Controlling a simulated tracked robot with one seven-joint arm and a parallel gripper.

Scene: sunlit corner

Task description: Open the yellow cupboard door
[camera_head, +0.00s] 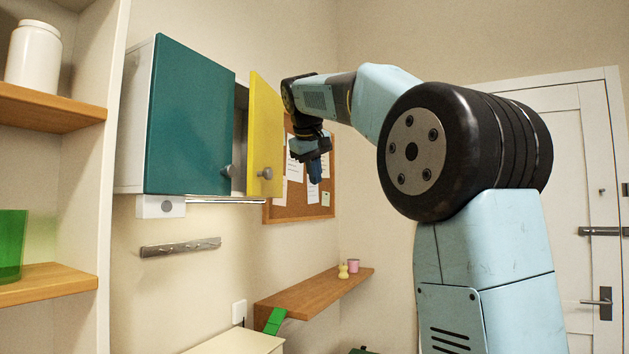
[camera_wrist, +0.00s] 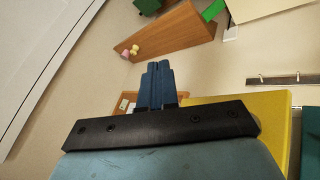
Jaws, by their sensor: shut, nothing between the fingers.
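The yellow cupboard door (camera_head: 264,135) stands partly open on the wall cupboard, swung outward, with a round grey knob (camera_head: 265,173) low on its face. A dark gap shows between it and the teal door (camera_head: 190,120), which is closed. My gripper (camera_head: 315,174) is to the right of the yellow door, apart from its knob in the picture. In the wrist view my gripper (camera_wrist: 157,70) has its blue fingers together with nothing between them. The yellow door (camera_wrist: 262,112) lies at the right behind the black gripper base; its knob is not visible there.
A cork board (camera_head: 298,205) with papers hangs behind my gripper. Below are a wooden wall shelf (camera_head: 312,295) with small items and a hook rail (camera_head: 180,247). A tall shelf unit (camera_head: 108,200) stands at the left. A white door (camera_head: 578,150) is at the right.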

